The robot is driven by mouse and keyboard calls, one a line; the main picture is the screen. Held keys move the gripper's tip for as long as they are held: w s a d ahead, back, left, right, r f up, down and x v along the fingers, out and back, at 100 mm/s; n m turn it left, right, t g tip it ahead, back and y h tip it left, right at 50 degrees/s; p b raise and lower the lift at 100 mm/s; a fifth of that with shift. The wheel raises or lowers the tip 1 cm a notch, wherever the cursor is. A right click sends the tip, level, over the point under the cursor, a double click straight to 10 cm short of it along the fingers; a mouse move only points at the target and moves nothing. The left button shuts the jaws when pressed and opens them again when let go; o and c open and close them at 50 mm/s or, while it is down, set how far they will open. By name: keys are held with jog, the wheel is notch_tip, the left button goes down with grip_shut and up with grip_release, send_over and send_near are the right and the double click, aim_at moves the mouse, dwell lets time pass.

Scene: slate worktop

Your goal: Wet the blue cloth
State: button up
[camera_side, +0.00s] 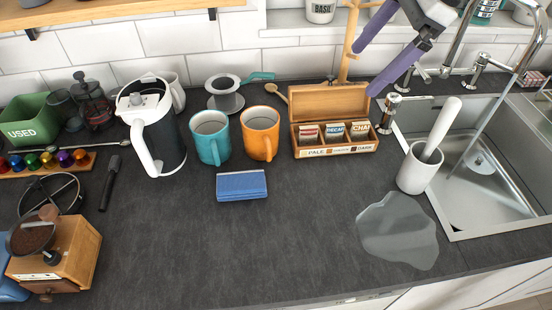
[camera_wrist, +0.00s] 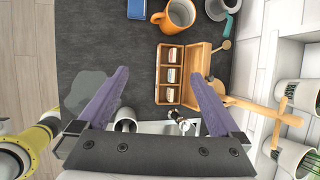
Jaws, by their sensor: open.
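The blue cloth (camera_side: 242,185) lies folded flat on the dark worktop, in front of the teal and orange mugs. Its edge also shows at the top of the wrist view (camera_wrist: 136,9). The metal sink (camera_side: 490,205) is at the right, with a chrome tap (camera_side: 455,45) above it. A thin pale streak slants down into the basin, perhaps running water. My gripper (camera_side: 366,70) has purple fingers and is raised above the back of the worktop, near the tea box, well away from the cloth. In the wrist view the fingers (camera_wrist: 157,75) are spread and empty.
A puddle (camera_side: 398,230) lies on the worktop left of the sink. A mortar with pestle (camera_side: 417,170) stands beside the sink edge. The open tea box (camera_side: 335,140), orange mug (camera_side: 260,135), teal mug (camera_side: 210,140) and kettle (camera_side: 152,125) stand behind the cloth. The worktop's front middle is clear.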

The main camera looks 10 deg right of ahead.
jog(key=s+a+f+g, duration=0.1)
jog(key=a+f+g, duration=0.1)
jog(key=a+f, duration=1.05)
send_over(251, 180)
jog(key=d, duration=0.2)
notch_tip(251, 180, down, 6)
jog(key=shift+w+f, duration=0.1)
jog(key=shift+f, duration=0.15)
jog(key=shift+x, duration=2.8)
jog(key=shift+d+f, duration=0.1)
jog(key=shift+d, duration=0.15)
jog(key=shift+c, duration=0.3)
